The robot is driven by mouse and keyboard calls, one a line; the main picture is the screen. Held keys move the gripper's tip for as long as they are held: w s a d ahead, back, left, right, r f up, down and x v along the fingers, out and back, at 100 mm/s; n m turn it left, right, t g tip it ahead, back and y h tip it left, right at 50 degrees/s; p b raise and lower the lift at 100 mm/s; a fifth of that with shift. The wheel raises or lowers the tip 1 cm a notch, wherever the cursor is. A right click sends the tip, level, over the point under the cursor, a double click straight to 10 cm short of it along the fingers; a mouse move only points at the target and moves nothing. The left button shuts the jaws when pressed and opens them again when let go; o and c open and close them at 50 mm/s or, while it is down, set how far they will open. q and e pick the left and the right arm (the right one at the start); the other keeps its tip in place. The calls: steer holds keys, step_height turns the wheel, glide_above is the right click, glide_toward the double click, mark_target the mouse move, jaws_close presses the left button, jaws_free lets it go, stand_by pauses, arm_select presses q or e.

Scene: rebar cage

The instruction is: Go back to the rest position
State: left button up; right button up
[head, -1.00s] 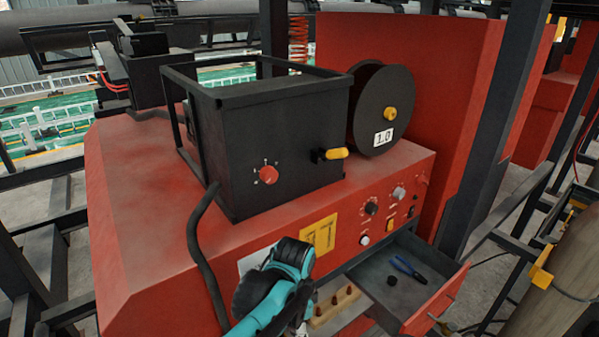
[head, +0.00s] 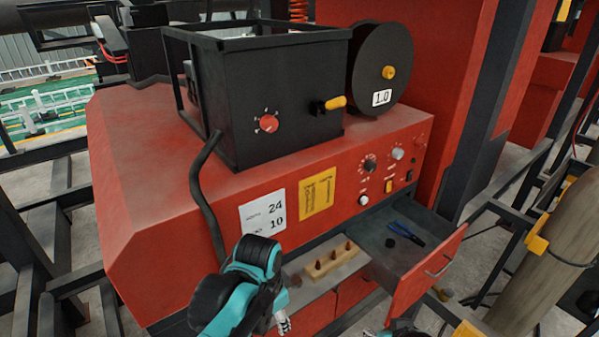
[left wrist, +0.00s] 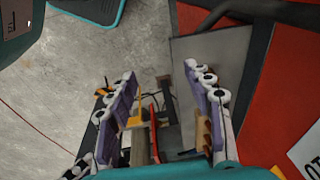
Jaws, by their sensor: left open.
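My left gripper (head: 283,325) is at the bottom of the head view, low in front of the red cabinet (head: 150,215), with its teal and black arm coming up from the bottom edge. In the left wrist view its two fingers (left wrist: 165,95) are spread wide with nothing held between them. Only a small dark and teal piece of my right arm seems to show at the bottom edge of the head view. The right gripper itself does not show.
An open drawer (head: 431,269) holds blue pliers (head: 407,234) and a small black piece. A wooden block (head: 328,260) with several brown pegs stands on the ledge beside it. A black wire box (head: 275,100) and a spool (head: 382,65) are on top. A post stands right.

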arm_select(q)
steer(key=s+a+f+n+t+b, duration=0.2)
steer(key=a+f+n+b, duration=0.3)
steer(key=f+b, duration=0.5)
steer(key=s+a+f+n+t+b, duration=0.3)
steer(key=a+f+n+b, duration=0.2)
steer(key=a+f+b, duration=0.2)
step_height(320, 180, down, 3)
steer(key=b, duration=0.2)
steer(key=shift+s+y+b, duration=0.15)
steer(key=shift+y+b, duration=0.15)
steer(key=shift+b, duration=0.05)
